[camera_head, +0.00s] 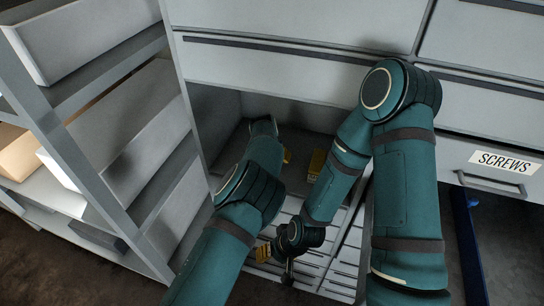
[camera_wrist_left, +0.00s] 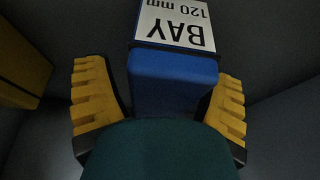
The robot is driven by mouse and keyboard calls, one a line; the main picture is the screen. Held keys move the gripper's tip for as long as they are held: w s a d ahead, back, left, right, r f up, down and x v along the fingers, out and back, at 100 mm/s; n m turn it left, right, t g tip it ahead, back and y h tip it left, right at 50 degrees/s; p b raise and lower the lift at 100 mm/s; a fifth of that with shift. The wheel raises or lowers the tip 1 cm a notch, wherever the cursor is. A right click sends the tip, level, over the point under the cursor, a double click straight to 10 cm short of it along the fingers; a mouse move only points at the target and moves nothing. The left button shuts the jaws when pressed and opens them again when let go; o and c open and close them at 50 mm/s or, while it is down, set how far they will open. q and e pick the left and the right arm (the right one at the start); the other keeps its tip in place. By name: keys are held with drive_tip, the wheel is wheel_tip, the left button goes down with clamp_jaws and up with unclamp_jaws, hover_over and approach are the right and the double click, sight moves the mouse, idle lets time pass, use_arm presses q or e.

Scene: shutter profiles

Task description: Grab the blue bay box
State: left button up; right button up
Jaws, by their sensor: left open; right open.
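The blue bay box (camera_wrist_left: 172,82) is in the left wrist view, with a white label reading "BAY 120 mm" upside down. My left gripper (camera_wrist_left: 161,75) is open, with one yellow-padded finger on each side of the box. I cannot tell whether the fingers touch it. In the head view, my left arm reaches into the open bay under the grey drawers, and the blue box is not visible there. My right gripper (camera_head: 277,254) is open and appears empty, low over the slatted grey surface in front of the bay.
A yellow box (camera_head: 316,164) stands inside the bay; a yellow object (camera_wrist_left: 22,68) shows at the left wrist view's left edge. A grey shelf rack (camera_head: 80,150) bounds the left side. A drawer labelled SCREWS (camera_head: 495,162) and a blue bar (camera_head: 468,245) are at the right.

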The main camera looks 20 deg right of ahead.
use_arm(q)
drive_tip(key=shift+f+b, duration=0.2)
drive_tip(key=shift+b, duration=0.15)
idle(0.4)
drive_tip(key=c, duration=1.4)
drive_tip(key=shift+r, duration=0.1)
